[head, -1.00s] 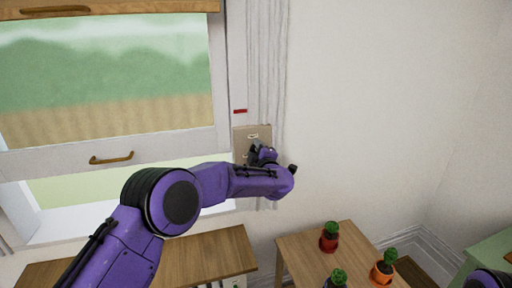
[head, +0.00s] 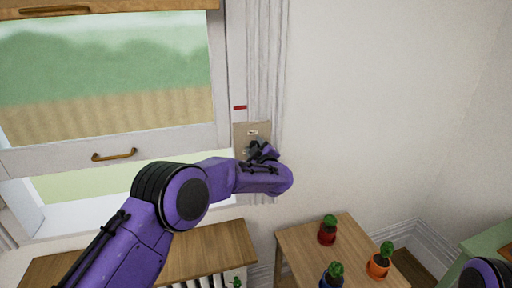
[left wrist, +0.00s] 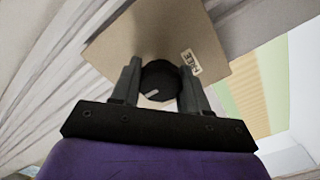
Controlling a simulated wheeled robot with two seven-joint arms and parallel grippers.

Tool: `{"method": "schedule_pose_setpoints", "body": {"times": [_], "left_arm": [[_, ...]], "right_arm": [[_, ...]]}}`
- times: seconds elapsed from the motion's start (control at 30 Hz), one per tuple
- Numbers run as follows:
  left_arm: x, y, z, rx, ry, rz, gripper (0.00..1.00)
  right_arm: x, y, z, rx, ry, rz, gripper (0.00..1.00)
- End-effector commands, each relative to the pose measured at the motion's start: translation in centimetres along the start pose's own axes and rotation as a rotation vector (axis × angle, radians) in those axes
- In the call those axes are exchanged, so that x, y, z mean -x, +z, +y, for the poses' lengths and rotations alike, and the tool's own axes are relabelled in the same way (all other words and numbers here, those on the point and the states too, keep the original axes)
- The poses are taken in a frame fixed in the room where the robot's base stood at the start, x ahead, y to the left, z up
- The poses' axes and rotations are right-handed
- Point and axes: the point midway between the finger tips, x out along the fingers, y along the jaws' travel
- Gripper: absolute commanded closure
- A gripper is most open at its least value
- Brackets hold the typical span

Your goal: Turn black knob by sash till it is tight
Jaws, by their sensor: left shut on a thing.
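The black knob (left wrist: 160,80) sits on a tan plate (left wrist: 122,45) fixed to the window frame. The knob is round with a pale pointer line, which points to the lower left in the left wrist view. My left gripper (left wrist: 159,88) is shut on the knob, one finger on each side. In the head view my left gripper (head: 261,151) is at the tan plate (head: 243,133), and the knob is largely hidden there. A small label (left wrist: 190,62) shows beside the knob. The white sash (head: 62,161) with a brass handle (head: 114,155) is raised above an open gap.
A wooden side table (head: 305,235) with potted cacti, including a red pot (head: 327,237) and an orange pot (head: 378,266), stands lower right. A wooden top (head: 205,250) lies under the window. The wall to the right is bare.

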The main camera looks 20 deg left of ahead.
Motion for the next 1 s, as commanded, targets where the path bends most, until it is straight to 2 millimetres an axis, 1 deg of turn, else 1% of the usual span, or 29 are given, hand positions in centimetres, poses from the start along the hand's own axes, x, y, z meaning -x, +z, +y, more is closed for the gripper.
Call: {"method": "schedule_pose_setpoints", "body": {"times": [0.17,0.2,0.27,0.53,0.63,0.67,0.77,0.9,1.0], "left_arm": [[0.0,0.1,0.0,0.000,0.001,-0.001,0.86],[0.0,0.1,0.0,0.000,0.001,-0.001,0.49],[0.0,0.1,0.0,0.000,0.001,-0.001,0.30],[0.0,0.0,0.0,0.001,0.000,0.000,0.30],[0.7,0.1,0.0,0.002,0.002,-0.001,0.30],[1.1,0.2,0.0,0.002,0.002,-0.001,0.30],[3.2,0.3,-0.1,0.001,0.003,-0.001,0.30],[6.7,0.3,-0.1,0.001,0.005,-0.001,0.30],[8.7,0.3,-0.1,0.000,0.004,-0.001,0.30]], "right_arm": [[0.0,0.0,0.0,0.000,0.000,0.000,0.57],[0.0,0.0,0.0,0.000,0.000,0.000,0.57],[0.0,0.0,0.0,0.000,0.000,0.000,0.57],[0.0,0.0,0.0,0.000,0.000,0.000,0.57],[-0.4,0.2,0.0,0.000,0.000,0.000,0.57],[-0.6,0.2,-0.1,0.000,0.000,0.000,0.57],[-1.5,0.6,-0.1,0.000,0.000,0.000,0.57],[-2.6,1.1,-0.2,0.000,0.000,0.000,0.57],[-3.1,1.3,-0.3,0.000,0.000,0.000,0.57]]}}
